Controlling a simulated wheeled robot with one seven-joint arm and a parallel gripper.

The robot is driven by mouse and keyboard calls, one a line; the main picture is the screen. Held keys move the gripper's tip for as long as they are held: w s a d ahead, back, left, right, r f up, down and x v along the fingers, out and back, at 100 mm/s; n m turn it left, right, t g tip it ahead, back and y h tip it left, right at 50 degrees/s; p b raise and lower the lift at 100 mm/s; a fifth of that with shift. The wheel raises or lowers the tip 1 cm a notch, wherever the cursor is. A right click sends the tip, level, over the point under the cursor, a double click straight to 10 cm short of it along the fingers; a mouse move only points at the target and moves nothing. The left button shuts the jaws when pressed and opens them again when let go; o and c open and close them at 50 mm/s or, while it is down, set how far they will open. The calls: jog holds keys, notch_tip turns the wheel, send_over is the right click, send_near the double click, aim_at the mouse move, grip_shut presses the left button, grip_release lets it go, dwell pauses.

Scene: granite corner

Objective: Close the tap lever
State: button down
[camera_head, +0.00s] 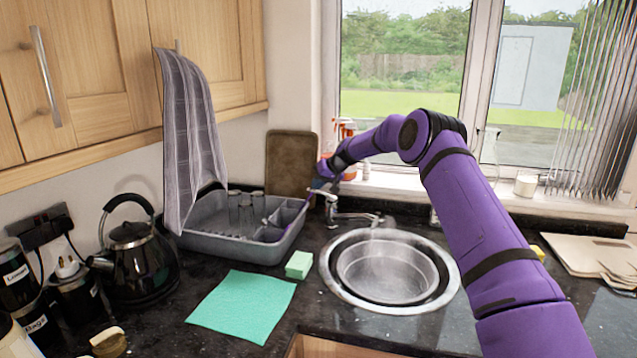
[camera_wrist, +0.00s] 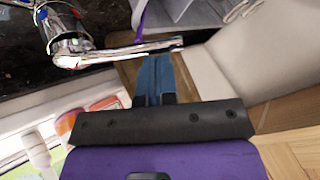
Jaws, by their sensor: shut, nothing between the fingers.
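The chrome tap (camera_head: 350,214) stands behind the round sink (camera_head: 333,288), its spout reaching over the basin. In the head view my gripper (camera_head: 318,185) is small, above and left of the tap, partly hidden by my arm. A pale blur near the spout's end may be water.
A grey dish rack (camera_head: 215,247) with glasses stands left of the tap. A brown board (camera_head: 290,160) leans behind it, and spray bottles (camera_head: 346,130) stand on the sill. A green sponge (camera_head: 299,264) and cloth (camera_head: 240,305) lie in front.

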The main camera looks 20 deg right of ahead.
aim_at(313, 191)
jog(key=shift+s+a+f+n+h, duration=0.1)
jog(key=shift+a+f+n+h, duration=0.2)
jog(key=shift+a+f+h, duration=0.4)
jog(key=shift+s+a+f+h, duration=0.1)
jog(key=shift+a+f+h, duration=0.15)
jog(key=shift+f+h, duration=0.35)
jog(key=shift+r, duration=0.1)
